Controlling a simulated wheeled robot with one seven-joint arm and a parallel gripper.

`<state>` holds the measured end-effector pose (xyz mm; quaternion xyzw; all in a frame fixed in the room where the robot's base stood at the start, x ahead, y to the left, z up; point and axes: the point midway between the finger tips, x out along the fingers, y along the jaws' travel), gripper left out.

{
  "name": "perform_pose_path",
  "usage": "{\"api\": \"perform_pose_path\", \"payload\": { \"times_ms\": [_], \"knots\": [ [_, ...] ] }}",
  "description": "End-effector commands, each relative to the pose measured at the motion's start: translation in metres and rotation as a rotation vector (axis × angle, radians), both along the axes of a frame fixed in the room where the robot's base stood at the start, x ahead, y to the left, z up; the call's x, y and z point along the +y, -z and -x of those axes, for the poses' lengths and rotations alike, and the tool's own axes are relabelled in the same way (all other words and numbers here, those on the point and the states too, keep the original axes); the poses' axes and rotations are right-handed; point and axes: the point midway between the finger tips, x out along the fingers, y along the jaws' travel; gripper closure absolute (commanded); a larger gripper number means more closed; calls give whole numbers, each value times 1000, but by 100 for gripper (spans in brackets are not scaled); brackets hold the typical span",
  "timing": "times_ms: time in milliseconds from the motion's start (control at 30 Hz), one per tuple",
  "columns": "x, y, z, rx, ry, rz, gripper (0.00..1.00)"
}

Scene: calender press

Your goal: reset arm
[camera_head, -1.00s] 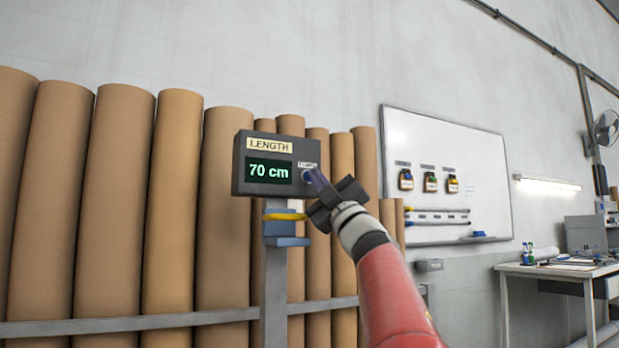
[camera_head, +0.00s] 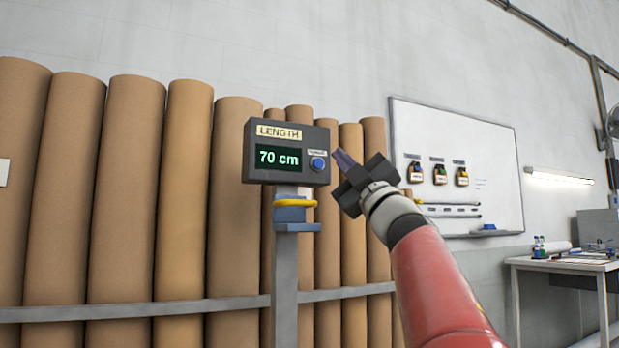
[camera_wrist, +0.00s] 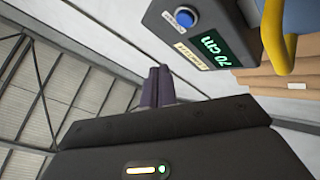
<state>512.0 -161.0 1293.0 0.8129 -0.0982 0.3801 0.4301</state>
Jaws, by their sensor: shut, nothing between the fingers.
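My gripper (camera_head: 342,158) is shut and empty, with its tip just right of the length box (camera_head: 288,171) in the head view. The tip stands apart from the round blue button (camera_head: 318,164) on the box's face. The box has a LENGTH label and a green display (camera_head: 279,158) reading 70 cm. In the wrist view the shut fingers (camera_wrist: 158,86) point up past the box, whose blue button (camera_wrist: 184,19) and display (camera_wrist: 212,47) show at the upper right.
The box sits on a grey post (camera_head: 285,270) with a blue bracket and yellow loop (camera_head: 295,203). Tall brown rolls (camera_head: 125,190) stand behind a grey rail (camera_head: 130,310). A whiteboard (camera_head: 450,140) hangs at right, with a workbench (camera_head: 565,264) beyond.

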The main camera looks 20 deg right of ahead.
Motion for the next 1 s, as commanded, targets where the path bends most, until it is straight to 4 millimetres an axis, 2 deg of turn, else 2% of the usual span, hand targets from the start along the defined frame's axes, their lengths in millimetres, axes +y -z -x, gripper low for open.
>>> {"api": "perform_pose_path", "payload": {
  "times_ms": [200, 300, 367, 433, 467, 567, 600, 733, 800, 867, 900, 1000],
  "knots": [
    [0, 0, 0, 1, 0, -3, 100],
    [-4, 4, 2, 17, 10, -60, 100],
    [-9, 14, 3, 49, 26, -140, 100],
    [-16, 36, 4, 116, 50, -273, 100],
    [-17, 51, 4, 157, 62, -340, 100],
    [-15, 119, 8, 343, 102, -566, 100],
    [-10, 150, 10, 428, 116, -641, 100],
    [16, 245, 27, 689, 157, -812, 100],
    [33, 294, 42, 828, 177, -877, 100],
    [50, 335, 57, 946, 193, -920, 100],
    [61, 362, 69, 1024, 204, -943, 100],
    [89, 425, 102, 1218, 230, -987, 100]
  ]
}}
